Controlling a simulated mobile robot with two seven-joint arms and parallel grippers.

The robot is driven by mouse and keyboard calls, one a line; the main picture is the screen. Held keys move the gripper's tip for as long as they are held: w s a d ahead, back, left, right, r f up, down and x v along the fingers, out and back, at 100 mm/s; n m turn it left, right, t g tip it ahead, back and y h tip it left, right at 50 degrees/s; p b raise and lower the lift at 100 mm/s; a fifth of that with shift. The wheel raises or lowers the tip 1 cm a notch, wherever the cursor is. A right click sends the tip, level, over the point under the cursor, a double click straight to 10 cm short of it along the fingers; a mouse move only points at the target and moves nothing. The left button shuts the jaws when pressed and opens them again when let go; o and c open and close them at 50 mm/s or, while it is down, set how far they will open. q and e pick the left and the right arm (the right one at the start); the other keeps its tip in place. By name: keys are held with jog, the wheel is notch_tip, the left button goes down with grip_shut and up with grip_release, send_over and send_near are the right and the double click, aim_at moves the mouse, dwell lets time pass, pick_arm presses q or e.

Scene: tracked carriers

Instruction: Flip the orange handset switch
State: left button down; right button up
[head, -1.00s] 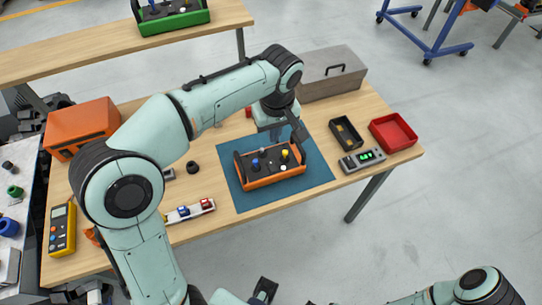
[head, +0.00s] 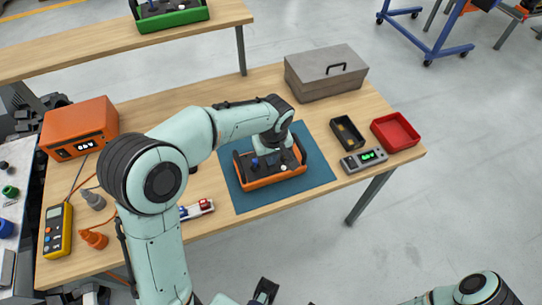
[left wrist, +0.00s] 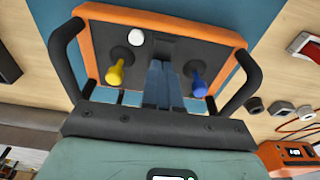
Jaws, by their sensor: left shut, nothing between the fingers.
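The orange handset (head: 272,182) lies on a blue mat (head: 238,199), its dark top facing up. It carries a blue stick (head: 256,163) and a white button (head: 284,168). In the left wrist view, the handset (left wrist: 88,47) shows a yellow stick (left wrist: 115,73), the blue stick (left wrist: 198,82) and the white button (left wrist: 136,38). My left gripper (left wrist: 164,66) is shut and empty, its fingers reaching down over the handset's top between the two sticks. I cannot make out the switch; the fingers hide part of the panel. My right gripper is not visible.
A grey toolbox (head: 322,80) stands behind the mat. A black tray (head: 336,124), a red tray (head: 410,145) and a grey display box (head: 349,165) are to the right. An orange box (head: 79,110) and a yellow meter (head: 56,228) are at left. A green handset (head: 174,22) is on the far table.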

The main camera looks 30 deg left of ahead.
pick_arm(q)
jog(key=shift+a+f, duration=0.1)
jog(key=shift+f, duration=0.3)
jog(key=shift+s, duration=0.1)
jog(key=shift+f, duration=0.15)
jog(key=shift+s, duration=0.1)
jog(key=shift+s+d+b, duration=0.3)
jog(key=shift+s+d, duration=0.05)
jog(key=shift+d, duration=0.3)
